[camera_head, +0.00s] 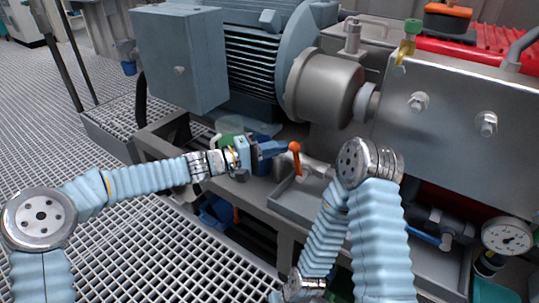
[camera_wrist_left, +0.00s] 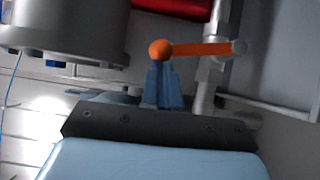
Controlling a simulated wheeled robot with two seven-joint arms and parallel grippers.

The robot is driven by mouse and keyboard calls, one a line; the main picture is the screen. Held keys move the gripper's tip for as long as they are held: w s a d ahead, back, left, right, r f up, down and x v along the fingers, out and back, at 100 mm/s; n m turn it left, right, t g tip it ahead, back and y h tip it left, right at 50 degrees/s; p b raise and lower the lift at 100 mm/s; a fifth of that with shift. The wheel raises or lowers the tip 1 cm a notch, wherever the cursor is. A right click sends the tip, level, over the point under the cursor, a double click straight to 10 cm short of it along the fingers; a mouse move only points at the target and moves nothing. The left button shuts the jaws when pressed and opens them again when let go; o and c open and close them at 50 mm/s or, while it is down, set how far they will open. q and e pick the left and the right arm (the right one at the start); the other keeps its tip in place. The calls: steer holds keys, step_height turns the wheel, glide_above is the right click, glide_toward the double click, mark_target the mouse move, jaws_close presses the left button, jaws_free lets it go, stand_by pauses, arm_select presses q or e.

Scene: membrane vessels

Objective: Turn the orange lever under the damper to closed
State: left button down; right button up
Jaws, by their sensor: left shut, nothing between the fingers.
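The orange lever (camera_head: 296,162) has a round ball end and is fixed to grey pipework in front of the pump. In the left wrist view the lever (camera_wrist_left: 205,49) lies across the picture, from its ball at the left to a pivot on a grey pipe (camera_wrist_left: 219,78). My left gripper (camera_head: 284,149) is shut with nothing in it, its tips at the ball end. In the wrist view the blue fingers (camera_wrist_left: 164,85) are together just below the ball; I cannot tell whether they touch it. I cannot tell which part is the damper. My right gripper is out of view.
A grey motor (camera_head: 262,55) and round pump housing (camera_head: 325,88) stand behind the lever. A shallow metal tray (camera_head: 292,207) lies below it. My right arm bends close to the lever's right. A pressure gauge (camera_head: 506,236) is at the right. Grated floor is open at the left.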

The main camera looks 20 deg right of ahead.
arm_select(q)
steer(key=shift+s+d+r+m+y+b, duration=0.25)
steer(key=shift+s+d+m+y+b, duration=0.1)
steer(key=shift+s+m, duration=0.15)
steer(key=shift+s+d+r+m+y+b, duration=0.25)
steer(key=shift+s+d+m+y+b, duration=0.15)
steer(key=shift+m, duration=0.1)
steer(key=shift+s, duration=0.1)
